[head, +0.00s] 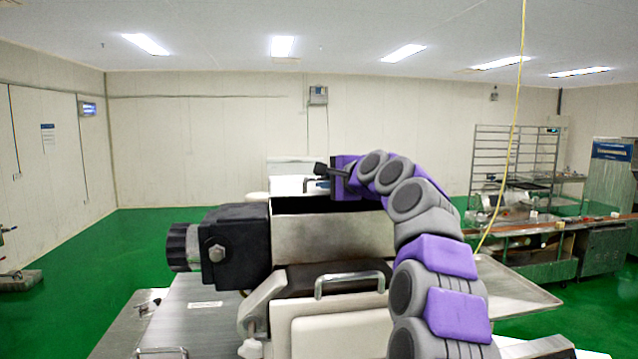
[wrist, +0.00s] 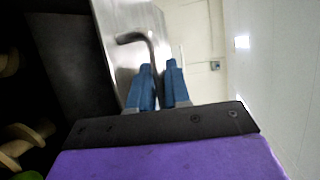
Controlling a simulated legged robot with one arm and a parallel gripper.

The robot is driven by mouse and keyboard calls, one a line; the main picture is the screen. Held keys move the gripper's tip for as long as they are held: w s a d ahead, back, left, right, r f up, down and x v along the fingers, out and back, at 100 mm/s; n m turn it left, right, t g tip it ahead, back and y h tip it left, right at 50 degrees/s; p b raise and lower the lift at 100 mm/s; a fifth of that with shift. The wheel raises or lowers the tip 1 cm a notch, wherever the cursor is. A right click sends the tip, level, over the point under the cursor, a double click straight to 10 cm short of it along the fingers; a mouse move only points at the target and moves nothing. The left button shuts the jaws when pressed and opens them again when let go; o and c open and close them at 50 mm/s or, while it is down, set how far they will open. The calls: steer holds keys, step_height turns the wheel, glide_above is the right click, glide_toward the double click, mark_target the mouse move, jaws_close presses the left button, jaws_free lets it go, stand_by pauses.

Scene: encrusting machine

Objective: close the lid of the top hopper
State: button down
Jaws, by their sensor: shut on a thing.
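The top hopper (head: 330,240) is a pale steel box on the machine, with its dark opening showing along the top. Its lid (head: 290,187) shows as a light panel beyond the opening, so the hopper is open. The lid's bent metal handle (head: 309,186) also shows in the wrist view (wrist: 134,37), on the steel lid face (wrist: 122,65). My gripper (head: 320,170) is at the lid's handle, above the far side of the hopper. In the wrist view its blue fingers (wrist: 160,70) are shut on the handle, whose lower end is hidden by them.
A black motor housing (head: 240,245) with a ribbed knob sticks out left of the hopper. A second metal handle (head: 350,280) is on the white front part below. A tray (head: 515,295) extends right.

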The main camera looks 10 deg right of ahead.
steer(key=shift+s+d+b, duration=0.15)
steer(key=shift+s+b, duration=0.45)
steer(key=shift+s, duration=1.9)
steer(key=c, duration=1.5)
jaws_free()
steer(key=shift+o, duration=0.3)
steer(key=shift+d, duration=0.4)
steer(key=v, duration=1.7)
steer(key=shift+b, duration=0.35)
steer(key=shift+f, duration=0.1)
